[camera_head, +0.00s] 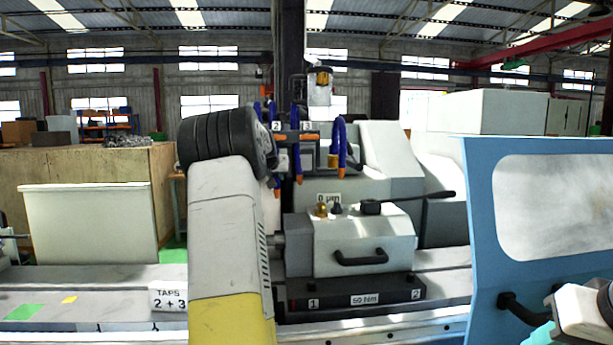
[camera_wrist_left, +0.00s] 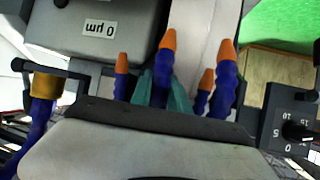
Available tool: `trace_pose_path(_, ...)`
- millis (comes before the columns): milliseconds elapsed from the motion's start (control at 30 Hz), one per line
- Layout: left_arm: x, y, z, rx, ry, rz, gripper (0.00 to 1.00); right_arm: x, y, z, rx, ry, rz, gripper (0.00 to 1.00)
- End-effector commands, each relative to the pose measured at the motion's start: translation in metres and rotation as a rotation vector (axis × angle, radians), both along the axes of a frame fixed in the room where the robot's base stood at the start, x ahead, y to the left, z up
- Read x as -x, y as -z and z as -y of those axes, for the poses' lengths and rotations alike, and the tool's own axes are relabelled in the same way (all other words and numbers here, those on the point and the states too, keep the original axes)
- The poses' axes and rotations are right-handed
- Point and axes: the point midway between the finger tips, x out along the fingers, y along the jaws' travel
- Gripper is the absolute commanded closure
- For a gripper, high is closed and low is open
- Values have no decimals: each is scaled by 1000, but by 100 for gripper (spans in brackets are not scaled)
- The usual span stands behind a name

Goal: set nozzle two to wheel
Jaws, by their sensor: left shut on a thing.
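Blue hose nozzles with orange tips hang above the grinder, below small labels 2 (camera_head: 276,127) and 3 (camera_head: 308,127). One nozzle (camera_head: 298,158) hangs near label 2 and another blue hose (camera_head: 342,140) arches to its right. In the left wrist view, my left gripper (camera_wrist_left: 161,92) has its teal fingers shut on one blue nozzle (camera_wrist_left: 168,52), with other nozzles (camera_wrist_left: 226,78) (camera_wrist_left: 121,78) beside it. In the head view my left arm hides most of this gripper. The grinding wheel cannot be made out clearly. Of my right arm, only a part shows at the lower right.
A grey housing with a black handle (camera_head: 361,257) stands below the nozzles, with a black lever (camera_head: 415,199) above it. A blue machine panel (camera_head: 480,200) stands at the right. A TAPS 2 + 3 sign (camera_head: 169,298) is at the left of my arm.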

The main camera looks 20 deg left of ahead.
Motion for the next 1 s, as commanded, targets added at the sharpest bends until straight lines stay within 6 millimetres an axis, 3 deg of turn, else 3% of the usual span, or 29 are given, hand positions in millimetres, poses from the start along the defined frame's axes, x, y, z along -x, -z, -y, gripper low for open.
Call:
trace_pose_path(467, 1, -1, -1, -15, 0, -9, 100, 0, 0, 0, 0, 0, 0, 64)
trace_pose_path(500, 1, -1, -1, -15, 0, -9, 73, 0, 0, 0, 0, 0, 0, 64)
trace_pose_path(600, 1, 0, -1, -15, 0, -9, 57, 0, 0, 0, 0, 0, 0, 64)
trace_pose_path(1000, 8, -5, 1, -15, 0, -8, 57, 0, 0, 0, 0, 0, 0, 64)
